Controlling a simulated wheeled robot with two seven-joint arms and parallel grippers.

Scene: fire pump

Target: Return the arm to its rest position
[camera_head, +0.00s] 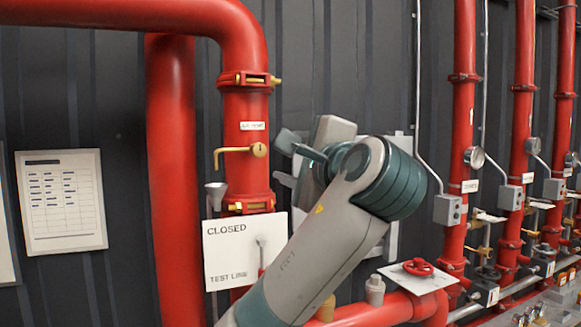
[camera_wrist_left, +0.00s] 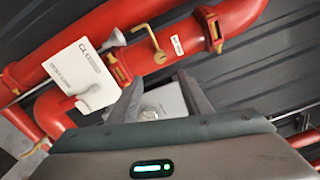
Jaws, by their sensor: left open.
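My left arm (camera_head: 318,235) rises from the bottom of the head view, bent at a dark green-grey joint. My left gripper (camera_head: 284,160) is partly hidden behind that joint, in front of the wall, just right of the red vertical pipe. In the left wrist view, the two fingers of my left gripper (camera_wrist_left: 160,77) stand apart. Between and behind them is a pale plate with a round metal part (camera_wrist_left: 149,114). I see nothing held. My right gripper is in neither view.
Left of the gripper are a brass-handled valve (camera_head: 241,152), a small funnel (camera_head: 216,190) and a white CLOSED / TEST LINE sign (camera_head: 228,262). A red handwheel (camera_head: 418,267) is at the lower right. More red pipes (camera_head: 464,130) with gauges line the right.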

